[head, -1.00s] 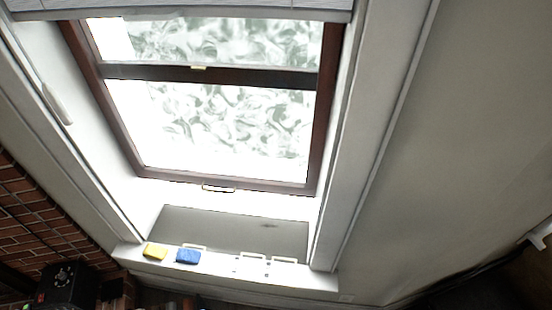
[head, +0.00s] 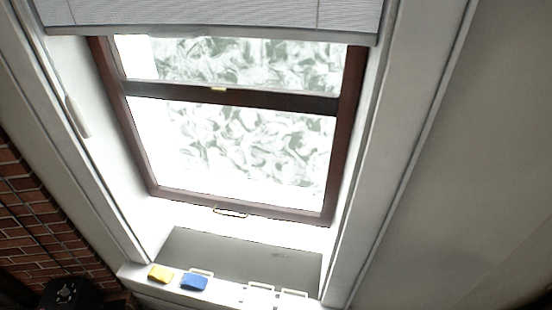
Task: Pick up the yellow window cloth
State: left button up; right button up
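The yellow window cloth (head: 160,273) lies on the white window sill (head: 221,299) at the lower left, below the window. A blue cloth (head: 194,282) of similar size lies just to its right, with a small gap between them. Neither of my grippers shows in the head view, so nothing is seen touching the yellow cloth.
A dark-framed window (head: 231,209) with swirl marks on its glass rises above the sill, under a pale blind (head: 210,14). White handle-like pieces (head: 259,297) stand on the sill to the right. A brick wall (head: 30,225) and a black object (head: 66,293) are at left.

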aim_at(160, 275)
jog(key=u, duration=1.55)
jog(key=k, duration=0.05)
